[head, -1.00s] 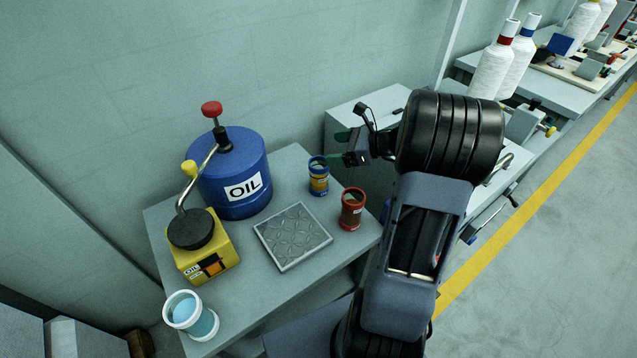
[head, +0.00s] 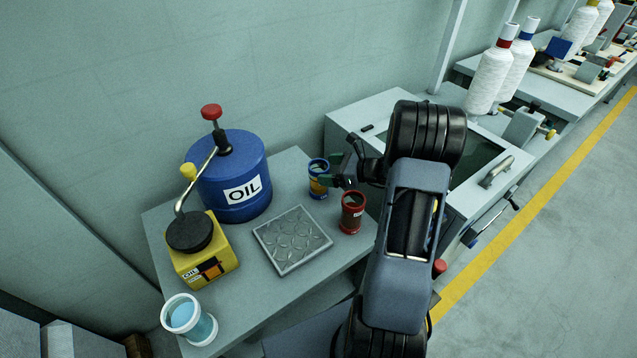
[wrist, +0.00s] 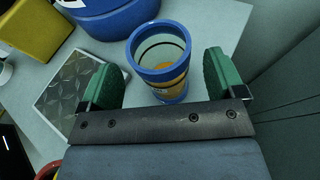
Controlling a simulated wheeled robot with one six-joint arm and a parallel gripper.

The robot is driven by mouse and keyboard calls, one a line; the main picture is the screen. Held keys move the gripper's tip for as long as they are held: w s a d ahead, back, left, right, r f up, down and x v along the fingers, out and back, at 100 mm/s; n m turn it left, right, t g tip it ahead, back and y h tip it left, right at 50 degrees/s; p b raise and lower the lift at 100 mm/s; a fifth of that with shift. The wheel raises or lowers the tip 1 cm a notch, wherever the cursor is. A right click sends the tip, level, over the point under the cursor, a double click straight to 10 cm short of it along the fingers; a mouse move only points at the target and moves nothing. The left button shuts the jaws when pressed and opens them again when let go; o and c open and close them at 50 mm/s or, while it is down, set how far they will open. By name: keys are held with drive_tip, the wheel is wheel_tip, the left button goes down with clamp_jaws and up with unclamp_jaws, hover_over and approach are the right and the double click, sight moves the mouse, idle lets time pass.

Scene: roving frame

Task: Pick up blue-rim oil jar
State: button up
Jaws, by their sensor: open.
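The blue-rim oil jar (head: 318,178) stands upright at the back right of the small table (head: 245,309), with a blue rim, blue base and an orange-yellow middle. My gripper (head: 333,181) is open at its right side in the head view. In the wrist view the jar (wrist: 160,62) shows between the two green finger pads of my gripper (wrist: 160,85), with a gap on both sides. Part of the jar's right side is hidden by a finger in the head view.
A red-rim jar (head: 352,211) stands close in front of my gripper. A metal plate (head: 292,240), a big blue oil can (head: 234,175), a yellow oil can (head: 205,262) and a white-rim jar (head: 189,319) share the table. A grey machine (head: 375,122) stands to the right.

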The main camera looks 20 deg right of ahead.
sight(319, 168)
drive_tip(key=shift+x, duration=1.9)
drive_tip(key=c, duration=1.3)
drive_tip(key=shift+c, duration=0.5)
drive_tip(key=shift+r, duration=0.2)
